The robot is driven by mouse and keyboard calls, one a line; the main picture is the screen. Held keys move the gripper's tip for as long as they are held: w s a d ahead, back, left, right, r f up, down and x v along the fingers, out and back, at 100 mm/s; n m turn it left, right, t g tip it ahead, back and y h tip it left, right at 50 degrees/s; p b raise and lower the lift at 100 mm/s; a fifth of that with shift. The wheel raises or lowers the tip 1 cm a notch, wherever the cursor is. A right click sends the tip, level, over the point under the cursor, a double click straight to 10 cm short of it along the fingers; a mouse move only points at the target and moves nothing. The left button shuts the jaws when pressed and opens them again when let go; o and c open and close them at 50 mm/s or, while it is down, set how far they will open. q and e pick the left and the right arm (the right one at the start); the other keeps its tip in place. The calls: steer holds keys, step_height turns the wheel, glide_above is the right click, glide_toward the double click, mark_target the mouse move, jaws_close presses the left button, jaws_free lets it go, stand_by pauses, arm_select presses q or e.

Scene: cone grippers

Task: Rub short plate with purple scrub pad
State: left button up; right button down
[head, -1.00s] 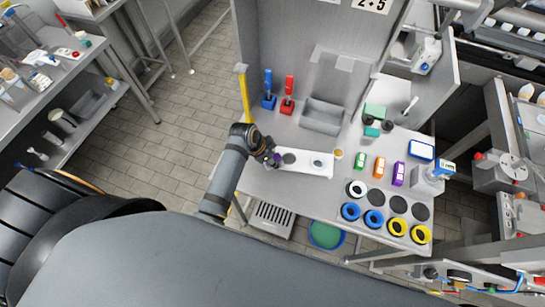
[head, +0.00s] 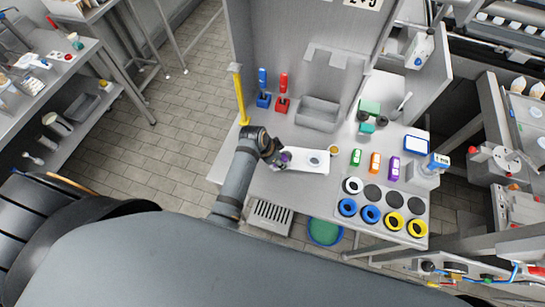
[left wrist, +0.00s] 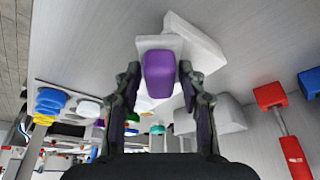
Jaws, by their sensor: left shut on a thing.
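My left gripper (head: 279,160) is at the left end of a flat white plate (head: 301,167) on the steel table. It is shut on a purple pad (head: 286,157). In the left wrist view the purple pad (left wrist: 159,75) sits between the two fingers, in front of pale grey-white blocks that I cannot clearly tell apart. A round grey spot (head: 315,161) shows on the plate's right half; the left end is partly hidden by the gripper and pad. I cannot tell whether the pad touches the plate. My right gripper is not in view.
Green (head: 356,157), orange (head: 375,162) and purple (head: 394,168) upright items stand right of the plate. Several blue and yellow rings lie at the front right. Blue (head: 263,88) and red (head: 282,93) handled tools and a grey bin (head: 318,114) are behind.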

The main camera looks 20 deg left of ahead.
arm_select(q)
steer(key=shift+d+r, duration=0.1)
steer(key=shift+d, duration=0.2)
steer(key=shift+w, duration=0.1)
steer(key=shift+s+a, duration=0.2)
steer(key=shift+a, duration=0.9)
steer(key=shift+s+a, duration=0.15)
steer(key=shift+a, duration=0.9)
steer(key=shift+r, duration=2.9)
steer(key=shift+r, duration=0.1)
step_height(320, 180, up, 3)
steer(key=shift+f, duration=0.1)
